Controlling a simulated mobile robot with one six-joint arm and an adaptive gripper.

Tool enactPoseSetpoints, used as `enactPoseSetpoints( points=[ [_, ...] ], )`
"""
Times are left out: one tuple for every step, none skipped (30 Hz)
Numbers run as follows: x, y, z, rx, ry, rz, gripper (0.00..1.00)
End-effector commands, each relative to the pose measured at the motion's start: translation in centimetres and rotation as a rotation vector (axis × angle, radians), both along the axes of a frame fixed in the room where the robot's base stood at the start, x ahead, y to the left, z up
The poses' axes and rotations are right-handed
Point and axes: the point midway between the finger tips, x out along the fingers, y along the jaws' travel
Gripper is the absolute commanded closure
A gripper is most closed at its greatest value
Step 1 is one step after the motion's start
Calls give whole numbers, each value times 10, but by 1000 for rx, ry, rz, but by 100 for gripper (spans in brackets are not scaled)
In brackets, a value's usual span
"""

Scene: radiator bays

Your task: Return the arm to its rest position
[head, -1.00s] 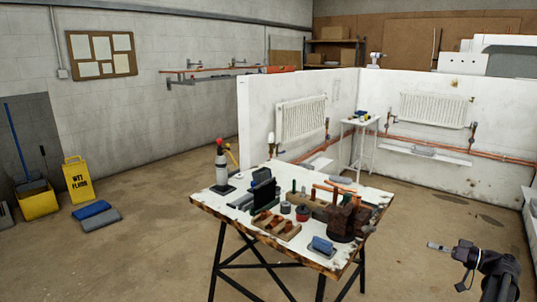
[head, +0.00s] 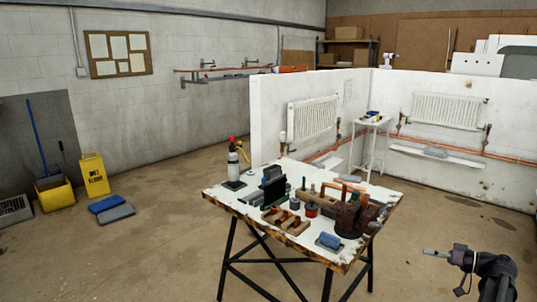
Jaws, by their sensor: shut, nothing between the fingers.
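My gripper (head: 430,252) shows at the lower right of the head view, at the end of my dark arm. It points left and is shut, with nothing seen in it. It is over the bare floor, to the right of the workbench (head: 222,197) and apart from it.
The workbench holds a torch bottle (head: 233,165), a blue cloth (head: 328,241), a vise (head: 350,215) and several tools. White partition walls with radiators (head: 312,118) stand behind it. A yellow wet-floor sign (head: 94,175) and mop bucket (head: 54,193) are at left. Floor around the bench is clear.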

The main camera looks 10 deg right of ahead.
Motion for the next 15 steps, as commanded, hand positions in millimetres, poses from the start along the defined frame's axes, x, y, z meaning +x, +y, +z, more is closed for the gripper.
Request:
enactPoseSetpoints(
  points=[
    [4, 9, -3, -1, 18, 10, 100],
    [6, 13, -5, -3, 31, 14, 100],
    [10, 20, -7, -4, 49, 23, 100],
    [12, 25, -9, -6, 63, 28, 100],
    [15, 30, -12, -8, 81, 35, 100],
    [19, 39, -15, -11, 103, 44, 100],
    [22, 46, -18, -15, 122, 52, 100],
    [25, 53, -21, -17, 143, 59, 100],
    [30, 65, -26, -23, 173, 71, 100],
    [33, 73, -29, -29, 199, 80, 100],
    [36, 82, -33, -34, 224, 88, 100],
    [40, 94, -38, -41, 256, 98, 100],
    [43, 103, -41, -47, 281, 106, 100],
    [46, 111, -45, -55, 305, 113, 100],
    [49, 122, -50, -64, 338, 122, 100]
  ],
)
